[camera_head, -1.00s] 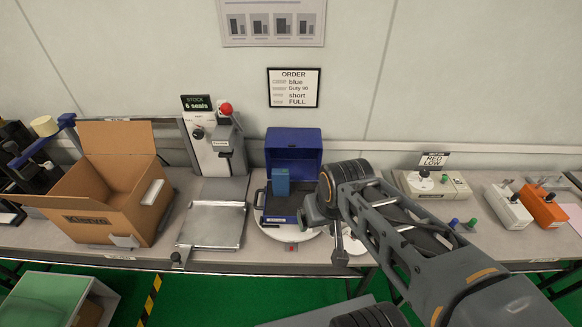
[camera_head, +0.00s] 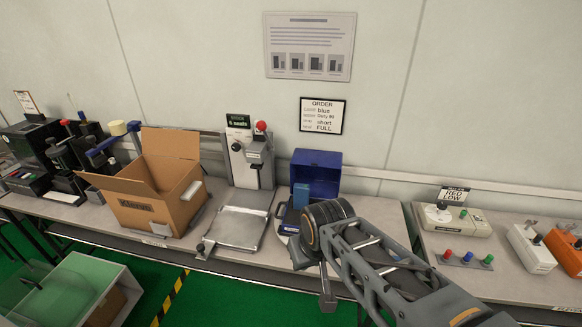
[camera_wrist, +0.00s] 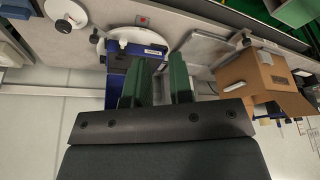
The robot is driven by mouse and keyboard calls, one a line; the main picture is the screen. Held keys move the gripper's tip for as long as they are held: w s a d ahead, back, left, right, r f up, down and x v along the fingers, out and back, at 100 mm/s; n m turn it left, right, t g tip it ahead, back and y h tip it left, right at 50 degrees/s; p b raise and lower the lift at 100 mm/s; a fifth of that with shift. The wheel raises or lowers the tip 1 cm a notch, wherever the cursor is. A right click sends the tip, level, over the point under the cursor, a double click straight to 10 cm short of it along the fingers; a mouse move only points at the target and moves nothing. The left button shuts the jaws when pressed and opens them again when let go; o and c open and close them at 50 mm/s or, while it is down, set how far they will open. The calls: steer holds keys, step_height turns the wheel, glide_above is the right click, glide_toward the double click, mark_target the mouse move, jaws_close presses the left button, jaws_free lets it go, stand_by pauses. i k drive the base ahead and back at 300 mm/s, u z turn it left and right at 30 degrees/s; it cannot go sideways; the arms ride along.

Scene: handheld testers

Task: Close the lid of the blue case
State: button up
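The blue case stands on the bench with its lid (camera_head: 317,172) raised upright at the back. A lighter blue block (camera_head: 300,195) stands in front of the lid. My arm's end hides much of the case's base in the head view. The wrist view is upside down and shows the front of the blue case (camera_wrist: 146,48) behind my gripper (camera_wrist: 164,70). The green fingers are apart with a gap between them, and nothing shows held. I cannot tell whether they touch the case. My fingers are hidden in the head view.
A steel tray (camera_head: 237,228) and a press with a red knob (camera_head: 260,127) stand left of the case. An open cardboard box (camera_head: 150,205) is further left. A switch box (camera_head: 455,221) and colored buttons (camera_head: 466,257) are at the right.

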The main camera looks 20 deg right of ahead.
mark_target(320, 169)
steer(key=u, duration=3.7)
steer(key=i, duration=0.1)
steer(key=z, duration=3.2)
steer(key=i, duration=0.7)
steer(key=z, duration=0.6)
